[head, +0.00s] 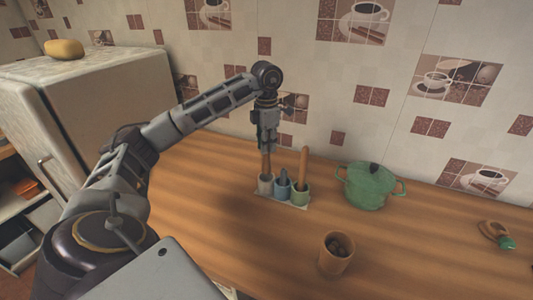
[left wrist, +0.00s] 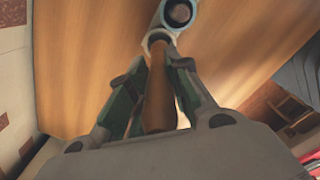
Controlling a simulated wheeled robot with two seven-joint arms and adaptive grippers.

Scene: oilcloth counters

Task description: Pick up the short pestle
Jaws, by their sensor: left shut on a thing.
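My left gripper (head: 267,145) points down over the row of cups and is shut on a brown pestle (head: 267,163). Its lower end is inside the pale grey cup (head: 265,184). The gripper hides its upper part in the head view, so I cannot tell its full length. In the left wrist view the brown pestle (left wrist: 158,95) lies between the green-padded fingers (left wrist: 155,100). A dark grey pestle (head: 283,174) shows a little above the blue cup (head: 282,190). A long brown pestle (head: 303,165) stands tilted in the green cup (head: 300,196). My right gripper is out of view.
The cups stand on a pale tray (head: 290,205). A green lidded pot (head: 369,187) stands right of them, close to the tiled wall. A wooden cup (head: 336,255) with brown contents stands nearer me. A small green-ended object (head: 498,235) lies far right. The counter between is clear.

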